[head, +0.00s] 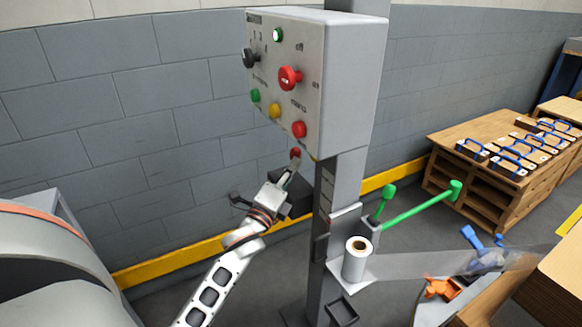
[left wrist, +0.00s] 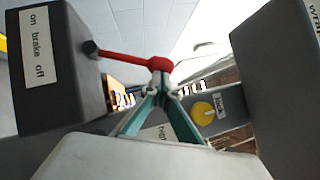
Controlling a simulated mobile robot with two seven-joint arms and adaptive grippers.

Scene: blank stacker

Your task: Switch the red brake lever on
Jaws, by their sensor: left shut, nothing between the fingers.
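The red brake lever shows in the left wrist view (left wrist: 128,58), running from a dark pivot on the left to a round red knob. Its dark box (left wrist: 75,85) carries a white label reading "on brake off". In the head view the lever's red knob (head: 295,153) sticks up below the control panel. My left gripper (head: 290,166) is shut and empty. In the left wrist view its teal fingertips (left wrist: 161,90) are right at the knob, overlapping it; I cannot tell if they touch. Which setting the lever stands at is unclear. My right gripper is not in view.
The control panel (head: 285,60) with knobs and buttons hangs just above my left gripper. A grey post (head: 340,180), a white roll (head: 357,258) and a green-handled lever (head: 425,205) stand to its right. A yellow knob (left wrist: 203,113) shows in the left wrist view.

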